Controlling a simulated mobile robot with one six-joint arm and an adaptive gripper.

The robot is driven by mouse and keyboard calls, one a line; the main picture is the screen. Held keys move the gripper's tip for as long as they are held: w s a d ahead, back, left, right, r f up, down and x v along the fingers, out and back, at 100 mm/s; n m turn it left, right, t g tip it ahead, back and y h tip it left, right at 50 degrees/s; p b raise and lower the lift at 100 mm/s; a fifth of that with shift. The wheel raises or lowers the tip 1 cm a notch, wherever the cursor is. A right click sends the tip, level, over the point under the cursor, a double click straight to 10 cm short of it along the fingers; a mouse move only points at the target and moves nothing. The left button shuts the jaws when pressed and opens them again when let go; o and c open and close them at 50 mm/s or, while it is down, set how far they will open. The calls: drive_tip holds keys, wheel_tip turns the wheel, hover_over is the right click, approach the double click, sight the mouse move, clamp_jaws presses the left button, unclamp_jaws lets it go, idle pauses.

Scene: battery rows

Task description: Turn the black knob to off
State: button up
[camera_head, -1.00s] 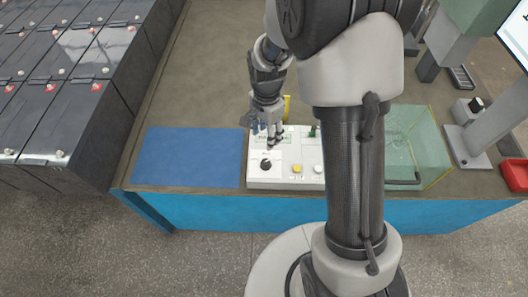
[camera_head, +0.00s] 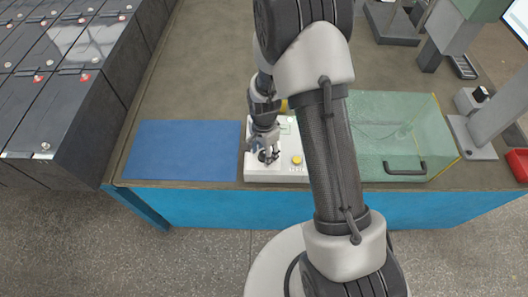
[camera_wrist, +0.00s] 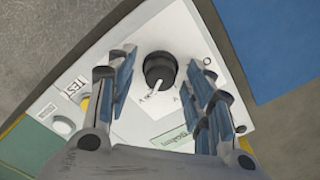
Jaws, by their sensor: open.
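The black knob (camera_wrist: 160,68) sits on a white control panel (camera_wrist: 200,45) in the wrist view, with a white pointer line toward its lower left, near a small "A" mark. An "O" mark shows to the knob's right in that view. My gripper (camera_wrist: 165,80) is open, with one finger on each side of the knob and a gap to both. In the head view my gripper (camera_head: 267,156) is over the left part of the panel (camera_head: 256,174) and largely hides the knob. Whether the fingertips are down at knob height I cannot tell.
A yellow button (camera_head: 296,160) is on the panel right of my gripper. A blue mat (camera_head: 180,150) lies to the left. A clear greenish box with a handle (camera_head: 405,168) stands to the right, behind my arm. Black batteries (camera_head: 70,120) fill the far left.

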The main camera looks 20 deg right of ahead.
drive_tip(key=shift+c, duration=0.5)
drive_tip(key=c, duration=1)
